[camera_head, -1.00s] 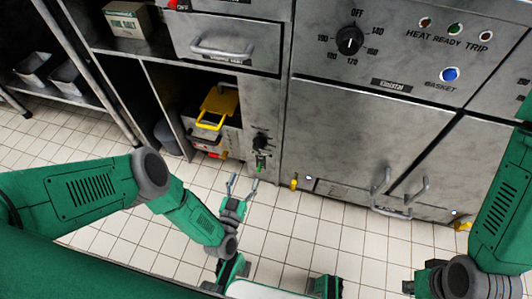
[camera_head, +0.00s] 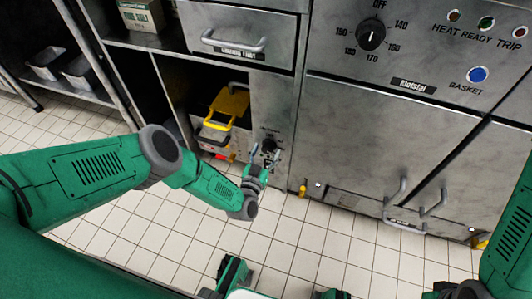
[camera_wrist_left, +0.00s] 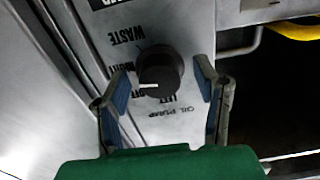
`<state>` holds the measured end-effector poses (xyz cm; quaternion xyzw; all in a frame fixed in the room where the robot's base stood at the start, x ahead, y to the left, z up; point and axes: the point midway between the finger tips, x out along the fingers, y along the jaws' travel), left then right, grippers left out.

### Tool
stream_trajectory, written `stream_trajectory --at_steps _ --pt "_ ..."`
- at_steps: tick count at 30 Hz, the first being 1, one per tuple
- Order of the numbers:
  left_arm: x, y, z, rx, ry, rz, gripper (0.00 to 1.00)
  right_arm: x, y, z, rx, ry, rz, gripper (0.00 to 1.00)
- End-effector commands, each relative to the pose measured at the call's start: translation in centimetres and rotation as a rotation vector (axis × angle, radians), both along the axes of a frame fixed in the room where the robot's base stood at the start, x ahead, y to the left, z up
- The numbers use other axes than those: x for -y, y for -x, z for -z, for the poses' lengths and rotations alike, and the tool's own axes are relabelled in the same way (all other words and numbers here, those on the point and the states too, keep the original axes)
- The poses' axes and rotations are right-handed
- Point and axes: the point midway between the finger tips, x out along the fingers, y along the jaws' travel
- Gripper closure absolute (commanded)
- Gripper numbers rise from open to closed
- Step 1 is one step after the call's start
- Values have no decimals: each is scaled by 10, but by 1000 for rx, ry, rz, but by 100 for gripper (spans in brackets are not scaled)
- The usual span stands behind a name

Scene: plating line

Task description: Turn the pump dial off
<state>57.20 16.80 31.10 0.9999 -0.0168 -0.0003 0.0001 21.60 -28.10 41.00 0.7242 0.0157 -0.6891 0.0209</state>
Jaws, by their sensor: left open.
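The pump dial is a round black knob (camera_wrist_left: 160,72) with a white pointer line. It sits on a grey panel, with lettering that includes "OIL PUMP" and "WASTE" around it. In the left wrist view the pointer lies toward the left of the picture. My left gripper (camera_wrist_left: 160,95) is open, with one finger on each side of the knob and a gap visible at both sides. In the head view my left gripper (camera_head: 263,157) is at the narrow panel and partly covers the dial (camera_head: 269,146). My right gripper cannot be made out clearly at the lower right edge.
A yellow-handled item (camera_head: 229,103) sits in the open bay left of the panel. A larger dial (camera_head: 371,34) marked OFF and temperatures is on the fryer front. A drawer handle (camera_head: 234,41) is above; door handles (camera_head: 402,190) are to the right.

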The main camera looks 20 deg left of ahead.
Motion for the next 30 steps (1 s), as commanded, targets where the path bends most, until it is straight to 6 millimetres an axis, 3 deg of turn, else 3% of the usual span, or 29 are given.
stream_trajectory --at_steps 2,6,19,30 --pt "0 0 0 0 0 0 48 0 0 0 0 0 0 100" --pt "0 0 0 0 1 1 94 0 0 0 0 0 0 100" --pt "1 1 0 -2 60 3 94 0 0 0 0 0 0 100" --pt "1 1 1 -13 337 2 94 0 0 0 0 0 0 100"
